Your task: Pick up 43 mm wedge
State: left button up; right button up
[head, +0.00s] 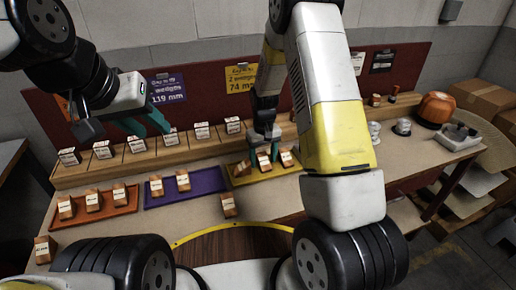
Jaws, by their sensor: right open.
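Small wooden wedges with white labels stand in a row on the back ledge, such as one wedge (201,131). Others sit on the orange, purple and yellow trays. The labels are too small to read, so I cannot tell which is the 43 mm wedge. My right gripper (264,155) is open, low over the yellow tray (250,179). Its teal fingers are on either side of a wedge (264,163); whether they touch it is unclear. My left gripper (144,125) is open and empty, raised in front of the back board.
An orange tray (80,217) and a purple tray (205,187) lie left of the yellow one. One loose wedge (228,206) stands on the bench front, another (44,250) at the left corner. A yellow sign (240,78) reads 74 mm; a purple sign (168,90) reads 119 mm.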

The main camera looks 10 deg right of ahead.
jog(key=shift+f, duration=0.15)
grip_shut()
